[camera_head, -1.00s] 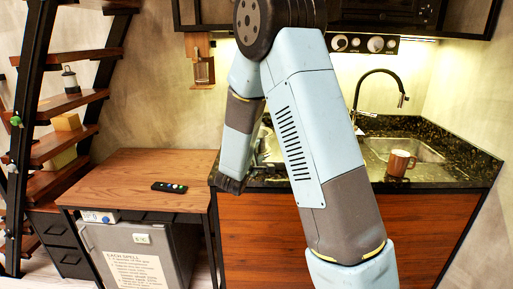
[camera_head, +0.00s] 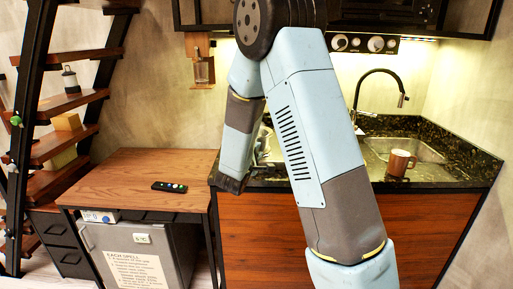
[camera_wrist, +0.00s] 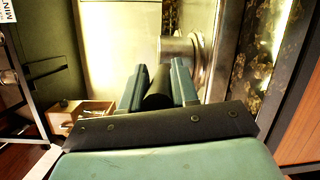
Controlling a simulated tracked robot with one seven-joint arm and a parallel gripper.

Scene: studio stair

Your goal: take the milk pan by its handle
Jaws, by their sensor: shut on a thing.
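The milk pan (camera_wrist: 183,47) shows in the wrist view as a shiny metal body just beyond my fingers, partly cut off by them. Its dark round handle (camera_wrist: 158,86) lies between the two fingers of my gripper (camera_wrist: 157,78), which is shut on it. In the head view my arm covers most of the pan; only a bit of metal shows beside the arm, over the counter. My fingers are hard to make out there.
The dark stone counter (camera_head: 440,171) holds a brown mug (camera_head: 399,162) by the sink and black tap (camera_head: 381,72). A wooden desk (camera_head: 140,166) with a black remote (camera_head: 169,187) stands to the left. Open stairs rise at far left.

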